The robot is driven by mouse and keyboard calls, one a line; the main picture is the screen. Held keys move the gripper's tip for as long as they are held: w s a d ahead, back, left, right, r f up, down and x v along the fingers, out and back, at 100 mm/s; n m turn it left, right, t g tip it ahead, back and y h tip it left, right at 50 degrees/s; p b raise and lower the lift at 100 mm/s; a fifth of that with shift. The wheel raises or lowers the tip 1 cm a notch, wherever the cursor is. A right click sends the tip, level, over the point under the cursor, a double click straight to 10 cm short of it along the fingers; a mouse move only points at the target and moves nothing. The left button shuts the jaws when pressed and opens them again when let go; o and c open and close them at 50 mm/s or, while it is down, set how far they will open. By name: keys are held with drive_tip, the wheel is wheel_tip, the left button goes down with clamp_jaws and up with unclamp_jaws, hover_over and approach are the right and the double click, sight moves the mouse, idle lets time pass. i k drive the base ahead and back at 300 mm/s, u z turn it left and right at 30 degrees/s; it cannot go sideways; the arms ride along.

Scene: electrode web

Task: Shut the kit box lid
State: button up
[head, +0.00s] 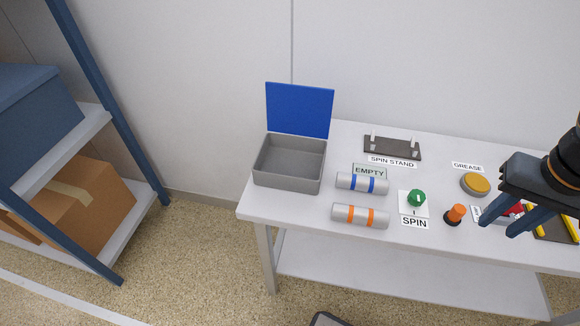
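The kit box (288,183) is a grey, open-topped box at the left end of the white table. Its blue lid (300,109) stands upright at the box's back edge, so the box is open. The inside of the box looks empty. My gripper (507,224) is at the right of the head view, above the right part of the table and far from the box. Its two dark blue fingers are apart, with nothing seen held between them. It hides part of the things behind it.
On the white table (375,241) are two silver cylinders, one blue-banded (362,183) and one orange-banded (360,216), a spin stand (392,147), a green knob (416,198), an orange knob (456,213) and a grease tin (475,184). A blue shelf with boxes stands left, across open floor.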

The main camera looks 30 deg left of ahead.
sight(292, 110)
drive_tip(key=z, duration=0.1)
drive_tip(key=k, duration=0.3)
drive_tip(key=u, duration=0.55)
drive_tip(key=i, duration=0.35)
drive_tip(key=u, duration=1.1)
drive_tip(key=k, duration=0.55)
drive_tip(key=u, duration=0.3)
drive_tip(key=i, duration=1.05)
drive_tip(key=z, duration=0.2)
